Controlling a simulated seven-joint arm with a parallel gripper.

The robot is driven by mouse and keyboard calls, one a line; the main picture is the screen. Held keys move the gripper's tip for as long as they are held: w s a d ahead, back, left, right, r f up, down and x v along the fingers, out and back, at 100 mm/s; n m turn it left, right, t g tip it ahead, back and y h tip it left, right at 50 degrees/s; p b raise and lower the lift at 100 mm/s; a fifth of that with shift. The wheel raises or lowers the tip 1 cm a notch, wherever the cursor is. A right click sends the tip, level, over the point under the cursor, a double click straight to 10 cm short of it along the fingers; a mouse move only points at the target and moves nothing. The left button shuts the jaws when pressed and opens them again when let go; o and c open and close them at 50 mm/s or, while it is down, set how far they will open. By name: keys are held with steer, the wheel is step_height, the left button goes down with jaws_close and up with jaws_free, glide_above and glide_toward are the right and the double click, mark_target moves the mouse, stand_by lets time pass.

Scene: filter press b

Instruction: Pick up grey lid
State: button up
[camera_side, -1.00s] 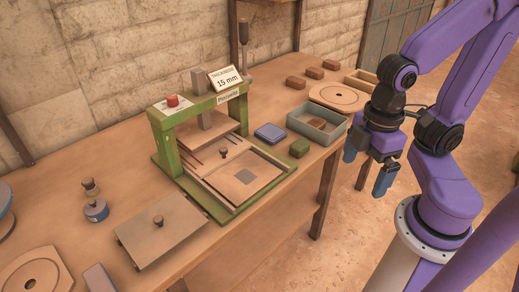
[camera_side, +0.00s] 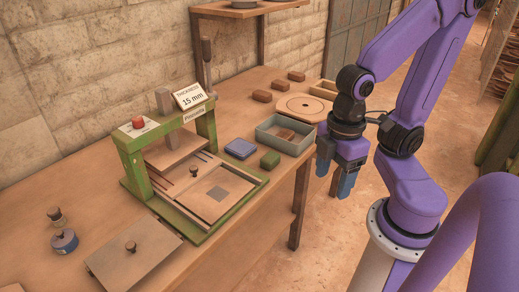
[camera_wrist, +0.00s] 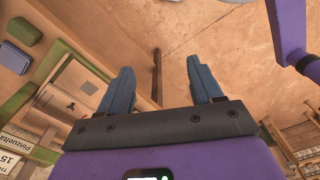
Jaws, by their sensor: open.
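A flat, dull grey-brown plate with a dark knob, which looks like the grey lid (camera_side: 150,258), lies on the bench at the front left in the side view. Its near edge is close to the bench edge. I cannot pick it out in the wrist view. My gripper (camera_side: 335,178) is open and empty, with its blue fingers pointing down, off the front edge of the bench on the right. It is far from the lid, across the press. The wrist view shows the two fingers spread apart (camera_wrist: 160,70) with nothing between them.
A green press (camera_side: 133,167) with a 15 mm sign (camera_side: 191,97) stands between my gripper and the lid. A grey-green tray (camera_side: 270,138), a green block (camera_side: 270,159) and a blue box (camera_side: 240,148) are nearer my gripper. Small pots (camera_side: 64,240) stand left of the lid.

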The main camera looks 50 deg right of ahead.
steer(key=shift+a, duration=0.1)
steer(key=shift+c, duration=0.2)
steer(key=m+y, duration=0.1)
steer(key=m, duration=2.7)
glide_above(130, 244)
steer(key=d, duration=0.1)
steer(key=shift+g, duration=0.3)
step_height(130, 244, down, 13)
steer(key=shift+s+f, duration=0.1)
steer(key=shift+f, duration=0.1)
steer(key=shift+a+f, duration=0.2)
steer(key=shift+f, duration=1.35)
steer(key=shift+a+f, duration=0.2)
steer(key=shift+f, duration=1.35)
